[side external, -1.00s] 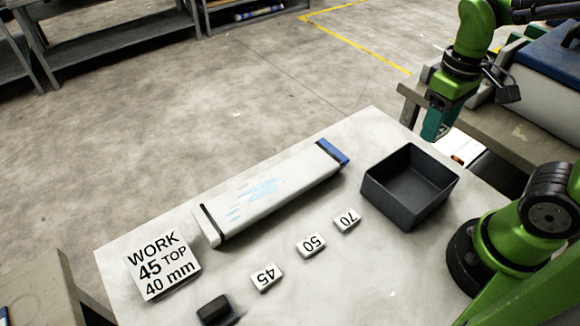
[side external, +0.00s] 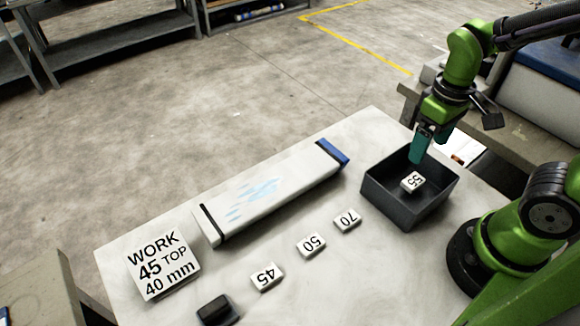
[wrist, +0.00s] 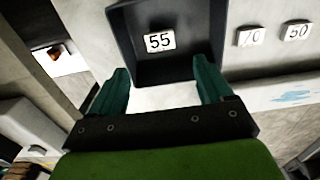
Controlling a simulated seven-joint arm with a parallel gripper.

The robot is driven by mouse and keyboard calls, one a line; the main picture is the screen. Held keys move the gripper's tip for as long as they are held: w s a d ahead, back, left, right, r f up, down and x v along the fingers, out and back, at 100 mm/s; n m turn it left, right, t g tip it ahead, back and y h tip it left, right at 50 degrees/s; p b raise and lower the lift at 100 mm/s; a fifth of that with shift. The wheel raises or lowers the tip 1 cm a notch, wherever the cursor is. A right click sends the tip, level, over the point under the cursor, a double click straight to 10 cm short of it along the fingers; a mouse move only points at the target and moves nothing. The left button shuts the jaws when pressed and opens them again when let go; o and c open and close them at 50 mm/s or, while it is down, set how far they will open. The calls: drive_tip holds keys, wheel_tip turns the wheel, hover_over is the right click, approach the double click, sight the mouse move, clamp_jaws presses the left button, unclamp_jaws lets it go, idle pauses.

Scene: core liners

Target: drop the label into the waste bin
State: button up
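The white label marked 55 (side external: 412,181) shows inside the outline of the dark grey waste bin (side external: 405,214). I cannot tell whether it rests on the bin's floor or is just above it. My gripper (side external: 419,152) has teal fingers and is over the bin's far side, apart from the label. In the wrist view the two fingers (wrist: 162,80) are spread wide with nothing between them. The 55 label (wrist: 159,41) lies beyond the fingertips, within the walls of the bin (wrist: 122,38).
Labels 70 (side external: 347,220), 50 (side external: 311,245) and 45 (side external: 267,276) lie in a row on the table. A long white core liner (side external: 270,195) with a blue end lies behind them. A work card (side external: 162,266) and a small dark block (side external: 216,309) are at the left.

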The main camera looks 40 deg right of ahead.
wheel_tip(320, 180, up, 17)
idle(0.7)
drive_tip(key=w+a+f+m+t+y, duration=0.1)
drive_tip(key=a+f+m+t+y, duration=0.1)
drive_tip(key=a+f+m+t, duration=0.2)
drive_tip(key=a+f+t, duration=0.1)
drive_tip(key=t, duration=0.2)
drive_tip(key=shift+w+a, duration=0.25)
drive_tip(key=shift+w, duration=0.05)
